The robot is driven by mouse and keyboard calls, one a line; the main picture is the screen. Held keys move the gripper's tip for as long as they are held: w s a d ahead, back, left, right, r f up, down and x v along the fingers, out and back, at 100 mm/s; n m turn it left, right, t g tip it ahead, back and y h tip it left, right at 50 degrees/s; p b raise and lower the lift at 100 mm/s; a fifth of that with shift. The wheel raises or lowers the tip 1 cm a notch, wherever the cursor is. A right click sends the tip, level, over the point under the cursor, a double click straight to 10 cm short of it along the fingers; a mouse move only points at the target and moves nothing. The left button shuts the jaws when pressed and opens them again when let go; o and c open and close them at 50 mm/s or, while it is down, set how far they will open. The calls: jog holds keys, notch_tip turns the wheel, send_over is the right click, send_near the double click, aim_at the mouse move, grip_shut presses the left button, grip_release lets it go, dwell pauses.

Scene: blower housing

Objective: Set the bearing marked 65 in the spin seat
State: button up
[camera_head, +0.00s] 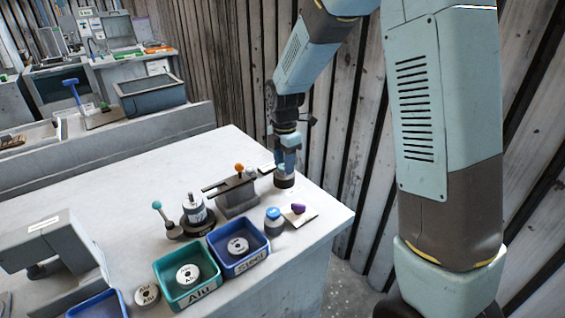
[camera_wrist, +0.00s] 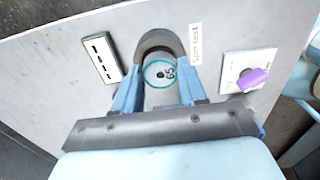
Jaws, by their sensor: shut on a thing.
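My gripper (camera_head: 286,165) is at the back right of the bench, pointing down. In the wrist view, my gripper (camera_wrist: 160,80) has its blue fingers shut on a round pale bearing (camera_wrist: 165,66) marked 65, with a teal ring around its face. A dark grey arched rim of the spin seat (camera_wrist: 158,39) curves around the bearing's far side, beside a label reading "Spin test" (camera_wrist: 195,45). In the head view the seat (camera_head: 284,182) shows as a dark round base under my fingers. Whether the bearing rests in the seat or hangs just above it I cannot tell.
A teal Alu bin (camera_head: 205,294) and a blue Steel bin (camera_head: 256,262) stand at the front, each holding a disc. A dark fixture (camera_head: 236,198), a blue-topped jar (camera_head: 273,222) and a card with a purple piece (camera_head: 298,209) stand near my gripper. The bench's back left is clear.

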jog(key=shift+f, duration=0.5)
dwell(0.8)
jog(key=o, duration=1.2)
jog(key=shift+o, duration=0.5)
jog(key=o, duration=0.3)
jog(key=shift+w+r, duration=0.1)
jog(key=shift+r, duration=3.65)
